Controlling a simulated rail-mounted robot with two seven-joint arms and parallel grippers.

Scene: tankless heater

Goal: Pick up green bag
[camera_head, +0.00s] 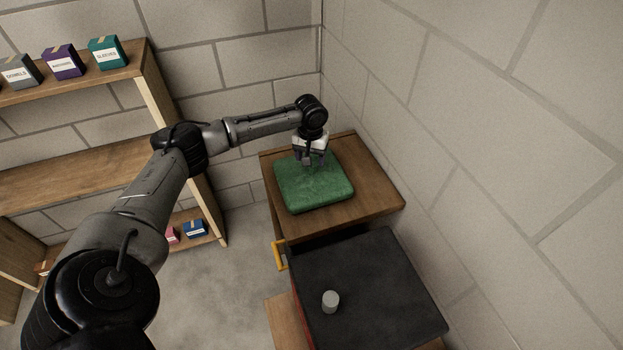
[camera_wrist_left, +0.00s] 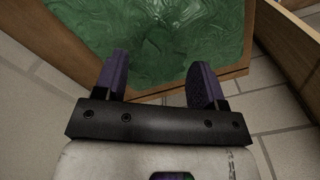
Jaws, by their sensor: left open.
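The green bag (camera_head: 315,190) lies flat on a small wooden cabinet (camera_head: 375,203) in the corner by the wall. In the left wrist view the bag (camera_wrist_left: 160,35) fills the upper middle, with wrinkled, shiny green material. My left gripper (camera_head: 310,165) points down over the back part of the bag. In the left wrist view the open left gripper (camera_wrist_left: 158,80) has its two dark fingers apart, with nothing held between them. Whether the fingertips touch the bag is not clear. My right gripper is not in view.
A black-topped unit (camera_head: 390,285) with a small pale cylinder (camera_head: 330,301) stands in front of the cabinet. A yellow handle (camera_head: 279,255) sticks out at its left. A wooden shelf (camera_head: 90,170) with several labelled boxes stands at left. Walls close off the back and right.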

